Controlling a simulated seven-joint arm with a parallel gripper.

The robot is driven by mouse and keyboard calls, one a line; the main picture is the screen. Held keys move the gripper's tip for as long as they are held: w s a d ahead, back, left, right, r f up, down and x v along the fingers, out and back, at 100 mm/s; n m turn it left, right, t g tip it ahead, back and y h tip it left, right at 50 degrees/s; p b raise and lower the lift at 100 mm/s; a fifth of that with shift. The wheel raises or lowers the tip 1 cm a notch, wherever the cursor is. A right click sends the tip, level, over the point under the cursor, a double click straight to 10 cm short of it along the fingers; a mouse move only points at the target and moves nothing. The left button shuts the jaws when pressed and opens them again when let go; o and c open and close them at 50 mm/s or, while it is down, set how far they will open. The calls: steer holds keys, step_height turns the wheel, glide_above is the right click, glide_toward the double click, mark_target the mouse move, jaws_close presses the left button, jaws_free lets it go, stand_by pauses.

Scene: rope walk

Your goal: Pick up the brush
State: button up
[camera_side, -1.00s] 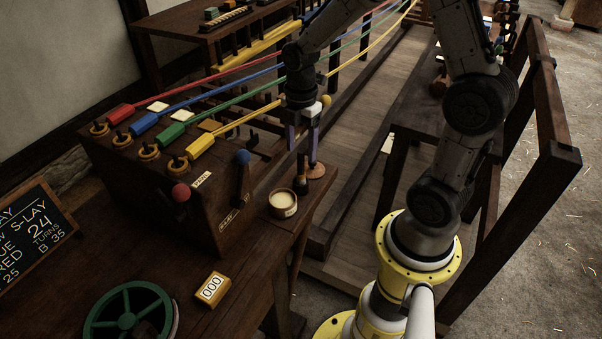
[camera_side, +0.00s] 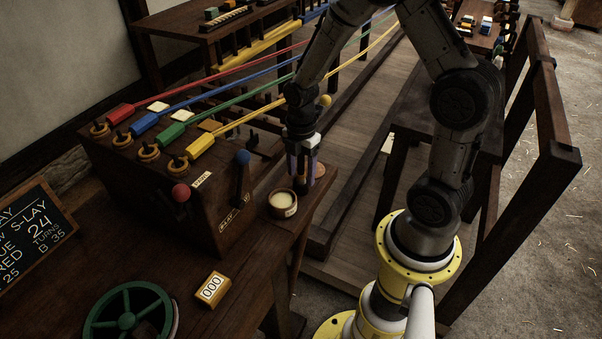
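The brush (camera_side: 301,185) stands upright on the table beside a small round wooden pot (camera_side: 283,203). Only its dark lower part shows clearly; its upper part is hidden by my gripper. My gripper (camera_side: 303,178) points straight down over the brush. Its two fingers are apart, one on each side of the brush's upper part. I cannot see whether either finger touches it. The pot holds something pale.
A wooden box (camera_side: 210,235) with levers and coloured rope ends stands left of my gripper. A round wooden piece (camera_side: 319,170) is close behind the fingers. A number counter (camera_side: 212,289) and a green wheel (camera_side: 128,321) lie nearer the front.

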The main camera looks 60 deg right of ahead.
mark_target(301, 160)
jaws_close()
steer(key=shift+r, duration=0.1)
steer(key=shift+r, duration=0.45)
step_height(301, 160, up, 2)
steer(key=shift+r, duration=0.15)
steer(key=s+a+r, duration=0.3)
steer(key=s+r, duration=0.6)
steer(key=s, duration=0.4)
steer(key=shift+s+a+r, duration=0.25)
steer(key=shift+s+r, duration=0.05)
steer(key=shift+r, duration=0.05)
